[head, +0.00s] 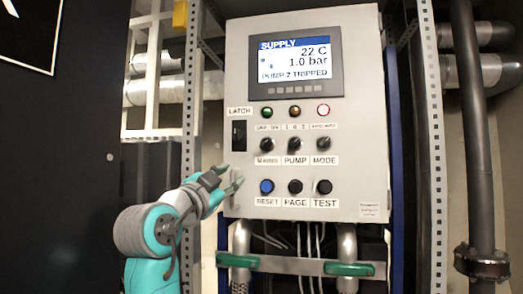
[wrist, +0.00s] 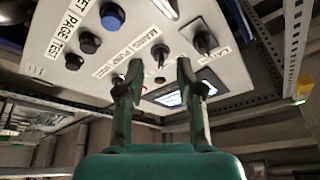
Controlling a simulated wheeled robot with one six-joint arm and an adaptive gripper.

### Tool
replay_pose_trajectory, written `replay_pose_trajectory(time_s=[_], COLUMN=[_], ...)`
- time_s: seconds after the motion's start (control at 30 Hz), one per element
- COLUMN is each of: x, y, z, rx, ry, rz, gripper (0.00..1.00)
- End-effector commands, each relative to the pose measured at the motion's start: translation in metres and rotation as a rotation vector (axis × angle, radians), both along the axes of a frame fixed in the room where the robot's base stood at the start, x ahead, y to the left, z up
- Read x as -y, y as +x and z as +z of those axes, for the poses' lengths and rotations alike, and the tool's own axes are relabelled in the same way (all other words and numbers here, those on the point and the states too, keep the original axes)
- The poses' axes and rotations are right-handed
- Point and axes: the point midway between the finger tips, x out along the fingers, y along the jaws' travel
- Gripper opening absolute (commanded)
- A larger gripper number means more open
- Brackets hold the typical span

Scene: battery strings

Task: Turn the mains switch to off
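The mains switch (head: 266,144) is a black rotary knob, the leftmost of three in a row on the grey panel (head: 370,120). A small position label sits above it and its name label below. Which position it points to is too small to tell. In the wrist view the mains switch (wrist: 161,57) appears between and beyond my fingertips. My gripper (head: 229,177) is at the panel's lower left edge, below and left of the switch in the head view. In the wrist view my gripper (wrist: 159,65) has its two fingers apart, with nothing held.
The pump (head: 295,144) and mode (head: 324,144) knobs sit right of the mains switch. The latch (head: 239,135) is to its upper left. The blue reset button (head: 266,187) is below it. The screen (head: 294,62) reads "PUMP 2 TRIPPED". Perforated uprights (head: 192,100) flank the panel.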

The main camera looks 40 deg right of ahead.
Motion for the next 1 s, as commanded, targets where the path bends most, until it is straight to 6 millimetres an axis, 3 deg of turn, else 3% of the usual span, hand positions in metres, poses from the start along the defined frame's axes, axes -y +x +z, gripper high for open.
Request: replay_pose_trajectory(time_s=[0.03,0.1,0.3,1.0], x=[0.002,0.005,0.011,0.098], y=[-0.008,-0.016,-0.027,0.008], z=[0.017,0.031,0.049,0.076], rx=[0.031,0.059,0.094,0.094], ry=[0.019,0.041,0.069,0.068], rz=[-0.014,-0.030,-0.051,-0.051], gripper=[0.36,0.36,0.36,0.36])
